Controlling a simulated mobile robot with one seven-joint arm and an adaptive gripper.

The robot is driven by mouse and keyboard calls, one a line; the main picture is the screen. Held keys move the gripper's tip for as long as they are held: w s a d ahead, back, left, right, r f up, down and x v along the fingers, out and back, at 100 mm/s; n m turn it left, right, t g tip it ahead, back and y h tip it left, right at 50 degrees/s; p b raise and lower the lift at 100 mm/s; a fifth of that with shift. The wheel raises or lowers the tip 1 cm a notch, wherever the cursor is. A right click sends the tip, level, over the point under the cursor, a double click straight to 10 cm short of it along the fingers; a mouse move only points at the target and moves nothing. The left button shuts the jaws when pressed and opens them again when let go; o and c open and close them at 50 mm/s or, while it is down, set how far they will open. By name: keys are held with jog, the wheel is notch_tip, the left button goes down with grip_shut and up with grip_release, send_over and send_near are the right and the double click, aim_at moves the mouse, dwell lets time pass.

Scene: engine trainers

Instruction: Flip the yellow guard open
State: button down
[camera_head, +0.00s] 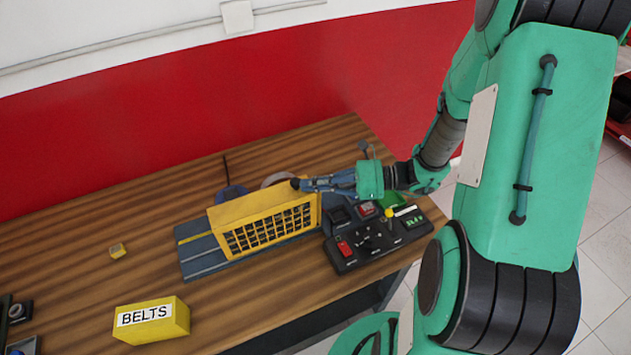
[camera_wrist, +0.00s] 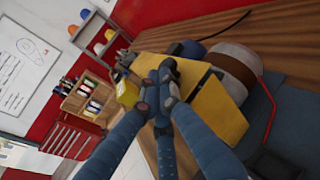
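The yellow guard (camera_head: 262,218) sits on the grey base plate (camera_head: 197,256) of the trainer on the table, with its slotted grille facing the front. It also shows in the wrist view (camera_wrist: 220,112) as a plain yellow panel just right of my fingers. My gripper (camera_head: 299,184) is at the guard's top right corner in the head view. In the wrist view the blue fingers (camera_wrist: 160,84) come together at the guard's edge, with nothing visible between them. I cannot tell whether they touch the guard.
A black control panel (camera_head: 372,240) with a red switch and knobs stands right of the guard. A round drum (camera_wrist: 232,64) is behind the guard. The table's left part is mostly clear.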

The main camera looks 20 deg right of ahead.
aim_at(265, 209)
jog(key=a+p, duration=0.2)
jog(key=a, duration=1.1)
jog(key=shift+a, duration=0.15)
jog(key=shift+s+d+p, duration=0.1)
jog(key=shift+d+p, duration=0.1)
jog(key=shift+p, duration=0.1)
jog(key=p+v, duration=0.2)
jog(key=v, duration=1.1)
jog(key=shift+s+d+p, duration=0.15)
jog(key=shift+d+p, duration=0.1)
jog(key=shift+p, duration=0.05)
jog(key=shift+r, duration=0.1)
dwell(0.5)
